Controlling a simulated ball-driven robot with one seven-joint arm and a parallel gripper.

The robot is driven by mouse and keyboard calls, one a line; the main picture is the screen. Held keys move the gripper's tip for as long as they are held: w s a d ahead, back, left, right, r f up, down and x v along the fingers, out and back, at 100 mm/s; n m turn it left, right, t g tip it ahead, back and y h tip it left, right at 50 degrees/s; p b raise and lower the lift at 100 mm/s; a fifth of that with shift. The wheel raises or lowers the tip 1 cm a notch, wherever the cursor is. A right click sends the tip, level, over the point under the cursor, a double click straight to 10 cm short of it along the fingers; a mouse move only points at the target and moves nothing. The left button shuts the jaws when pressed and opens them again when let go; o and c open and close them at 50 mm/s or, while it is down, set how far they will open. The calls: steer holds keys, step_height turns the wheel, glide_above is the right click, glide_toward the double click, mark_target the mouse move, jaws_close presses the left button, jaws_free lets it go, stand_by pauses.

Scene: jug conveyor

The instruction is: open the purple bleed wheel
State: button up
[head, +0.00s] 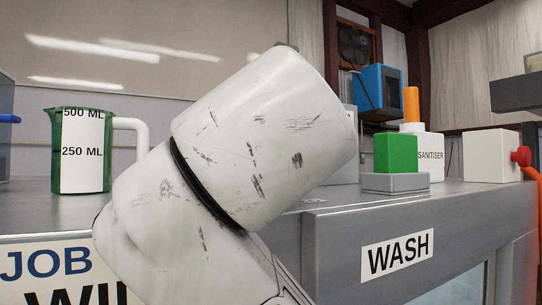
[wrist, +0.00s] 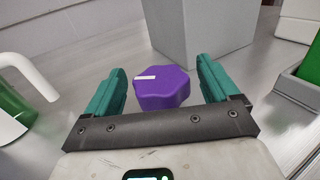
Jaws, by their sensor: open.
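The purple bleed wheel (wrist: 163,90) shows in the wrist view as a lobed knob with a short pale mark on its upper left face. It sits in front of a grey box-shaped block (wrist: 207,30). My gripper (wrist: 160,78) is open, with its teal fingers on either side of the wheel. A gap shows between each finger and the wheel, so neither finger appears to touch it. In the head view my white arm fills the middle, and the wheel and gripper are hidden there.
A green jug (head: 82,150) with a white handle stands left on the grey counter. Right of my arm are a green block (head: 395,152) on a grey base, a sanitiser bottle (head: 430,157) and a white box (head: 490,155) with a red knob. A WASH label (head: 397,254) marks the cabinet front.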

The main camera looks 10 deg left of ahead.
steer(key=c, duration=1)
steer(key=shift+o, duration=0.2)
steer(key=shift+n+y, duration=0.3)
steer(key=shift+y, duration=0.1)
steer(key=n+g+y, duration=0.1)
steer(key=n+y, duration=0.1)
steer(key=y, duration=0.1)
steer(key=shift+d+y+p, duration=0.15)
steer(key=shift+y+p, duration=0.15)
steer(key=shift+p, duration=0.05)
steer(key=shift+w+n+g+y+p, duration=0.1)
steer(key=shift+n+g+y+p, duration=0.1)
steer(key=shift+n+g+y, duration=1.1)
steer(key=shift+n+g+y+p, duration=0.15)
steer(key=shift+n+g+y, duration=0.55)
steer(key=shift+n+y, duration=0.65)
steer(key=shift+y, duration=0.35)
steer(key=o, duration=1)
steer(key=shift+c, duration=0.2)
